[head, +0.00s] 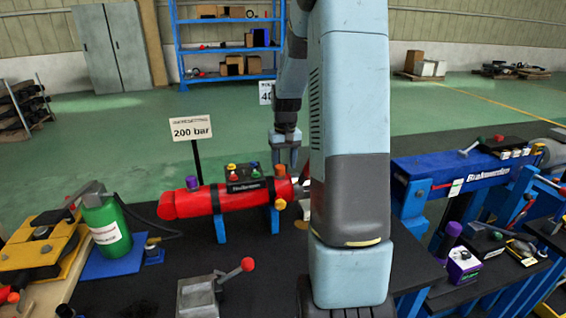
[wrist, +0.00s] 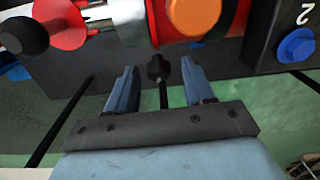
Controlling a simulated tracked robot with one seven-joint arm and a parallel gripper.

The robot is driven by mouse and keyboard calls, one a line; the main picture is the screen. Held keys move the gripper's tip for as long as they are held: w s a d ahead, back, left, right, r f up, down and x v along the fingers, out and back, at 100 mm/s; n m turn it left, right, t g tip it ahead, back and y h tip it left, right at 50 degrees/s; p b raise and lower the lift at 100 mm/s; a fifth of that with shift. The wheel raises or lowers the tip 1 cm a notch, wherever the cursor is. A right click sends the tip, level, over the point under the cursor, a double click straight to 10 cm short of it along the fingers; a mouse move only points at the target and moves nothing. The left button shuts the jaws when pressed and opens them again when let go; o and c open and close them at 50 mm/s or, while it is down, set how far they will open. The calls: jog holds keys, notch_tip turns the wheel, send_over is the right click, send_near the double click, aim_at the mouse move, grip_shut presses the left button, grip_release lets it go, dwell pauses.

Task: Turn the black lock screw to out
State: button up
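In the wrist view, a small black knob (wrist: 158,68) on a thin dark stem shows between and just beyond my fingertips; it looks like the black lock screw, though I cannot be sure. My gripper (wrist: 160,76) is open, with one blue-grey finger on each side and a gap to the knob on both sides. In the head view my gripper (head: 286,158) points down behind the right part of the red cylinder (head: 240,195). The screw cannot be made out there, and my arm hides part of that area.
In the wrist view, an orange round part (wrist: 192,17), a larger black knob (wrist: 22,38) and a blue bolt (wrist: 297,45) lie close. In the head view, a green bottle (head: 106,225), a red-knobbed lever (head: 247,265) and a blue stand (head: 470,170) surround the cylinder.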

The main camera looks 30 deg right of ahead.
notch_tip(320, 180, up, 14)
jog(key=shift+w+d+f, duration=0.15)
jog(key=shift+d, duration=0.15)
dwell(0.5)
dwell(0.3)
jog(key=s+a+r+n+t+h, duration=0.1)
jog(key=s+a+r, duration=0.2)
jog(key=s+a, duration=0.3)
jog(key=s+a+r+t, duration=0.2)
jog(key=s+a+r, duration=0.2)
jog(key=s+a, duration=0.2)
jog(key=s+a+f+t, duration=0.1)
jog(key=s+a, duration=0.2)
jog(key=s, duration=0.4)
jog(key=s+a+n+t, duration=0.1)
jog(key=s+a, duration=0.3)
jog(key=s, duration=0.3)
jog(key=shift+s+a+f+n+t, duration=0.2)
jog(key=shift+a+f+n+t, duration=0.1)
jog(key=shift+f+t, duration=0.1)
